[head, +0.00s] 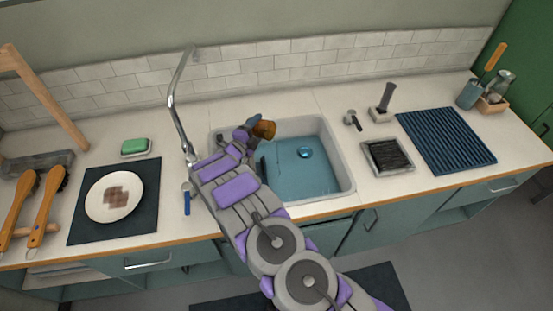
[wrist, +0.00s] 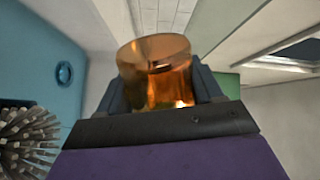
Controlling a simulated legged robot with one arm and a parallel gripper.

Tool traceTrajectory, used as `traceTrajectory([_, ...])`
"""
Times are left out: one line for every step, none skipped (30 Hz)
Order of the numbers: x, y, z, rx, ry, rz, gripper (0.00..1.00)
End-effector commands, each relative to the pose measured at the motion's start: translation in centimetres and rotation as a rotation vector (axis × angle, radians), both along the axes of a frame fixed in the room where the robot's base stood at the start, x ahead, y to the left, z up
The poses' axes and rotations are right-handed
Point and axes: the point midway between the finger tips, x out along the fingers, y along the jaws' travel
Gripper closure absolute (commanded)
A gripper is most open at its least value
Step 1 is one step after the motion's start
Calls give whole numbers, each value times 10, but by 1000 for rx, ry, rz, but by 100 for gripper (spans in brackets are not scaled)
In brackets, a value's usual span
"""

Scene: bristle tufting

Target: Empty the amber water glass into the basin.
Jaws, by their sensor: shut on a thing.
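The amber glass (head: 265,129) is in my gripper (head: 254,126), over the back left corner of the basin. It looks tilted on its side, with one end toward the right. In the wrist view the amber glass (wrist: 155,75) sits between the two dark fingers of my gripper (wrist: 158,95), which is shut on it. Whether liquid is inside cannot be told. The white-rimmed basin (head: 343,165) has a blue bottom with a round drain. In the wrist view the blue basin (wrist: 50,35) is at the left. My arm hides the basin's left edge.
A faucet (head: 177,110) stands left of the basin. A grey bristled brush head (wrist: 28,138) shows at lower left in the wrist view. A plate (head: 114,197) and green sponge (head: 134,146) lie left. A blue ribbed mat (head: 445,140) and dark-bristled block (head: 388,157) lie right.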

Motion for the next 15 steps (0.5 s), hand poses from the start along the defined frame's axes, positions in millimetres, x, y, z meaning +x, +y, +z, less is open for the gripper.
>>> traceTrajectory([0,0,0,5,-4,0,78])
traceTrajectory([0,1,0,7,-5,0,78])
traceTrajectory([1,2,0,12,-7,1,78])
traceTrajectory([0,1,0,14,-9,0,78])
traceTrajectory([1,2,-1,17,-11,0,78])
traceTrajectory([1,2,-1,21,-13,0,78])
traceTrajectory([1,1,-1,24,-14,0,78])
traceTrajectory([1,2,-1,28,-16,0,78])
traceTrajectory([1,2,-1,33,-19,0,78])
traceTrajectory([1,1,-1,35,-21,0,78])
traceTrajectory([1,1,-1,39,-23,0,78])
traceTrajectory([1,2,-1,43,-25,0,78])
traceTrajectory([1,2,-2,46,-26,0,78])
traceTrajectory([1,2,-2,49,-28,0,78])
traceTrajectory([2,3,-2,52,-31,0,78])
